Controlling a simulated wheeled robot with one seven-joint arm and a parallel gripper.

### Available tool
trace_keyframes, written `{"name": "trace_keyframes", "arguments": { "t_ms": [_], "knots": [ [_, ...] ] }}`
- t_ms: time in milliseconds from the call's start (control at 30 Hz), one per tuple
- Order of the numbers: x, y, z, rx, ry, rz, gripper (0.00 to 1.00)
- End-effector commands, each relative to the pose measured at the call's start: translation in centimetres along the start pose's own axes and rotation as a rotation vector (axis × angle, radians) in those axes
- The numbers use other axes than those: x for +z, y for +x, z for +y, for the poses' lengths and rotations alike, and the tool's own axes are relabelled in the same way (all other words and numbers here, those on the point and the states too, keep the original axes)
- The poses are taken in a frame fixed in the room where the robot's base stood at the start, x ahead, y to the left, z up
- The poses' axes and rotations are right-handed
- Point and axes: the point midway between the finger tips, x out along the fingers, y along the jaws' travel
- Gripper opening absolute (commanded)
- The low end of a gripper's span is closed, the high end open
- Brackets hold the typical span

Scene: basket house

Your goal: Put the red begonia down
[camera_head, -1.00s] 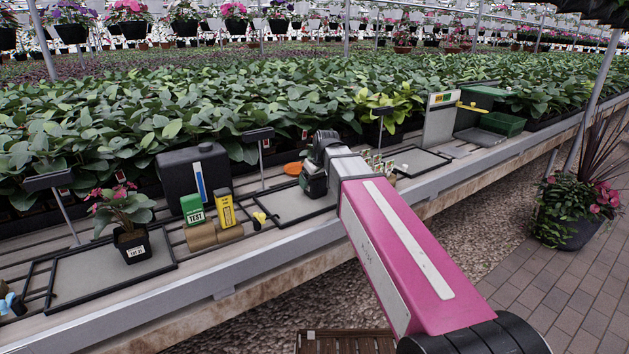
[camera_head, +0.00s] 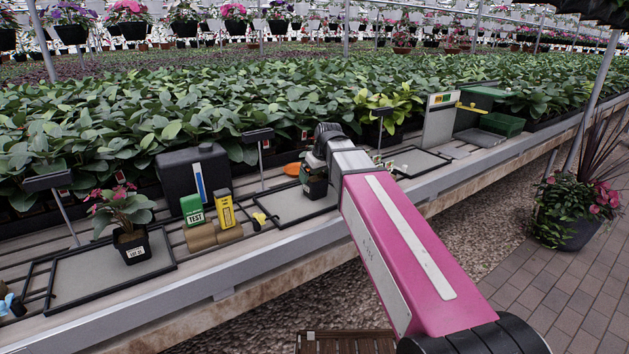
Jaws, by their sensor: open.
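A potted plant with pinkish-red flowers, which looks like the red begonia (camera_head: 128,215), stands upright in a black pot with a white label. It is on the black-framed tray (camera_head: 80,285) at the left of the bench. My gripper (camera_head: 314,186) is far to its right, apart from it, low over the middle tray (camera_head: 287,205). The gripper looks dark and is partly hidden by my own wrist and pink arm. Its fingertips are hard to make out; it is open, and I see no plant in it.
Between the plant and my gripper stand a black tank (camera_head: 195,170), a green TEST box (camera_head: 192,210) and a yellow device (camera_head: 225,209). An orange disc (camera_head: 292,169) lies behind the middle tray. Another framed tray (camera_head: 420,160) lies to the right.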

Motion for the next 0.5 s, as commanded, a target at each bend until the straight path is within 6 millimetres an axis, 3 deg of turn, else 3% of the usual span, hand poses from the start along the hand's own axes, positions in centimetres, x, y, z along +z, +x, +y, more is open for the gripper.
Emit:
{"name": "trace_keyframes", "arguments": {
  "t_ms": [300,500],
  "knots": [
    [0.0,-5.4,0.0,0.001,0.0,0.002,1.0],
    [0.0,-7.7,0.0,0.0,0.0,0.001,1.0]
  ]
}}
